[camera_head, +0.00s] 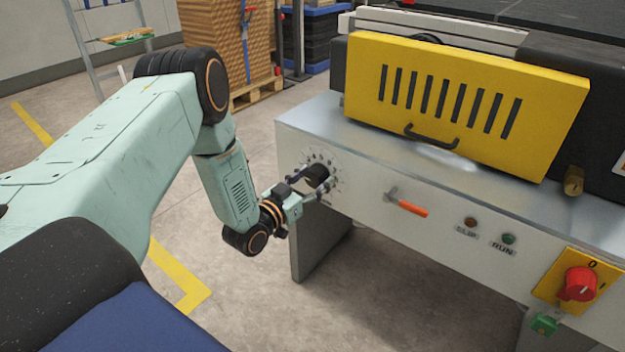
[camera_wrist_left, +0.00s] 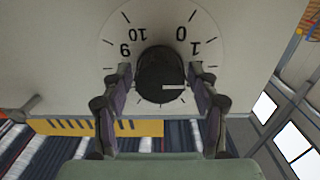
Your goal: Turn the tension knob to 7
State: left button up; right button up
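The tension knob is a round black knob (camera_wrist_left: 162,72) on a white numbered dial (camera_wrist_left: 160,20). In the left wrist view the dial appears upside down, with 0, 1, 9 and 10 readable; the other numbers are hidden or too small to read. A white mark on the knob points toward the right finger in that view. In the head view the knob (camera_head: 316,175) is at the left end of the machine front. My left gripper (camera_head: 307,184) is there, its fingers (camera_wrist_left: 162,88) open on either side of the knob, with small gaps seeming to show. My right gripper is out of view.
The grey machine front (camera_head: 345,215) also carries an orange-handled lever (camera_head: 408,207), SLIP and RUN lamps (camera_head: 508,239) and a red rotary switch (camera_head: 578,285). A yellow slotted guard (camera_head: 460,100) with a black handle sits above. The floor (camera_head: 250,290) left of the machine is clear.

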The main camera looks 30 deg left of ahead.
pick_arm(q)
jog(key=c, duration=0.8)
